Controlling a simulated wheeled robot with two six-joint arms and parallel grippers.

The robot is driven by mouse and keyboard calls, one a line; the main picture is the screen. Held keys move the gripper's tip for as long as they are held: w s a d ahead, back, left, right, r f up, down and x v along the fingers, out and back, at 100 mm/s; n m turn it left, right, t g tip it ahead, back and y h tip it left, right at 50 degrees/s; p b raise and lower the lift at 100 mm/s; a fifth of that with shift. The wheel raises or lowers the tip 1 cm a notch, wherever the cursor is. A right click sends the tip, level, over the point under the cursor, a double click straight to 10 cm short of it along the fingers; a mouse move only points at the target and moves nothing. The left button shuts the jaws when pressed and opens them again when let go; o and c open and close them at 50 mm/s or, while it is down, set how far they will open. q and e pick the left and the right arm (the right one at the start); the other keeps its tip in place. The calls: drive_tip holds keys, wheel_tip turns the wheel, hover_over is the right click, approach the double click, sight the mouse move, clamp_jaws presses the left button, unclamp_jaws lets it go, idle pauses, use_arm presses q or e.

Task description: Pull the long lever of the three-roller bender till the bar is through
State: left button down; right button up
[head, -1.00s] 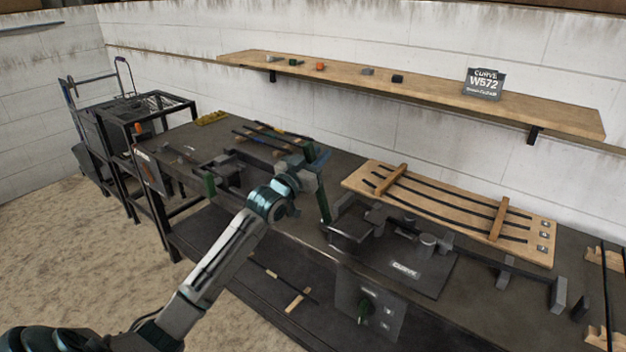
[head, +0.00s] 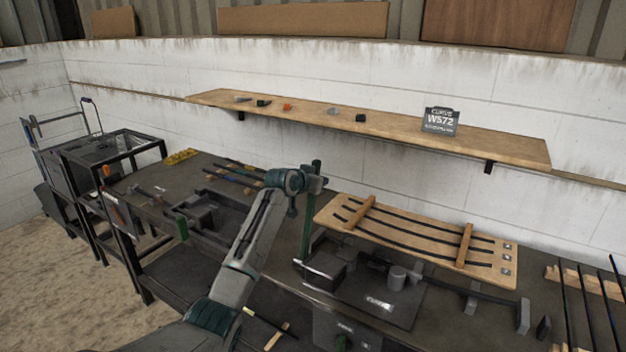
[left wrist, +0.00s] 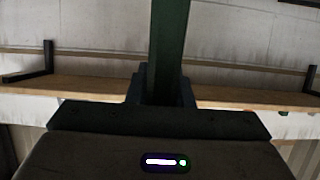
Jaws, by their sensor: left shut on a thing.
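The long green lever (head: 306,232) of the three-roller bender stands nearly upright at the left end of the machine. My left gripper (head: 314,184) is shut on the lever near its top. In the left wrist view the green lever (left wrist: 168,45) runs up between the closed jaws (left wrist: 160,88). The bender's dark base plate (head: 385,309) with a white label lies on the bench, with a grey roller (head: 397,278) on it. A dark bar (head: 448,286) extends from the rollers to the right over small supports. The bar's left end is hard to make out. My right gripper is not in view.
A wooden board (head: 410,240) with several curved rods lies behind the bender. A wall shelf (head: 385,126) with a sign (head: 440,121) hangs above. Other dark tools (head: 200,212) occupy the bench to the left. A wooden rack with rods (head: 590,285) is at the right.

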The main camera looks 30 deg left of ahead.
use_arm(q)
drive_tip(key=shift+w+r, duration=0.1)
drive_tip(key=shift+w, duration=0.1)
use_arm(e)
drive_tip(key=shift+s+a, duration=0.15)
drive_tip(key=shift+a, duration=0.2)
use_arm(q)
drive_tip(key=c, duration=1.4)
unclamp_jaws()
drive_tip(key=shift+o, duration=0.6)
drive_tip(key=shift+w, duration=0.15)
drive_tip(key=shift+f, duration=0.2)
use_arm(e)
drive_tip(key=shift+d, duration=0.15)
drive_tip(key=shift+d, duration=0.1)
